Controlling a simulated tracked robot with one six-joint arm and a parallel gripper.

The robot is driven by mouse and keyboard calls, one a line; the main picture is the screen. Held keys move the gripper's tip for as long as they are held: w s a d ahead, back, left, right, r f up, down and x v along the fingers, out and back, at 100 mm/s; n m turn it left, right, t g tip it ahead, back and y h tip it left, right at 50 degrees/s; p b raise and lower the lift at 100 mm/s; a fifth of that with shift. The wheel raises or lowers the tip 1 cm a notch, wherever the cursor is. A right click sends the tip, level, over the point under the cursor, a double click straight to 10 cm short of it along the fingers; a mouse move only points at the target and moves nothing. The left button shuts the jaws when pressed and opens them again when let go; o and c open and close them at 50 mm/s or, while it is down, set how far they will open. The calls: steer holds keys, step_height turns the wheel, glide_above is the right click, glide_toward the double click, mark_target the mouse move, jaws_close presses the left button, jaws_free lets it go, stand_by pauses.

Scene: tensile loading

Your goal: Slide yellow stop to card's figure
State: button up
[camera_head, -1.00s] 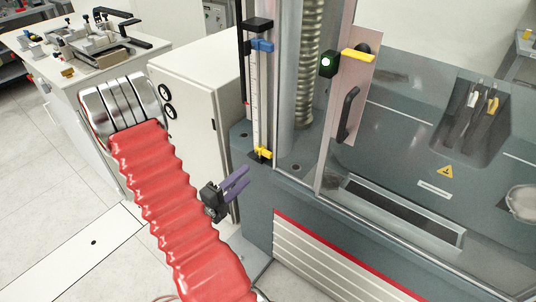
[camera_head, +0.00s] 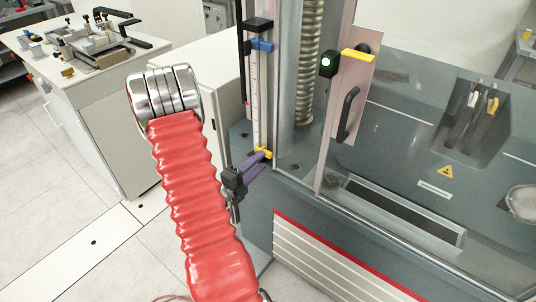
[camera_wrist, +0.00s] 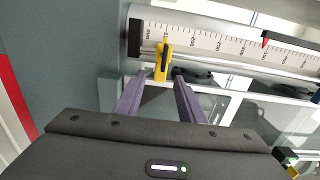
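The yellow stop (camera_head: 264,151) sits low on the upright white scale (camera_head: 256,100) at the machine's left column. In the wrist view the yellow stop (camera_wrist: 163,58) is near the scale's dark end cap, at its low-number end. My gripper (camera_head: 261,159) has purple fingers and reaches the stop from the lower left. In the wrist view my gripper (camera_wrist: 160,78) is open, with fingertips on either side of the stop's lower part; I cannot tell whether they touch it. A red mark (camera_wrist: 265,39) shows farther along the scale. I cannot make out a card with a figure.
A blue stop (camera_head: 262,45) sits higher on the same scale, under a black top block (camera_head: 258,24). The machine's clear door with a black handle (camera_head: 347,114) is just right. A white cabinet (camera_head: 205,80) stands behind my arm. A bench with a fixture (camera_head: 88,42) is at the far left.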

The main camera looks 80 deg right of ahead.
mark_target(268, 154)
steer(key=shift+x, duration=2.85)
jaws_close()
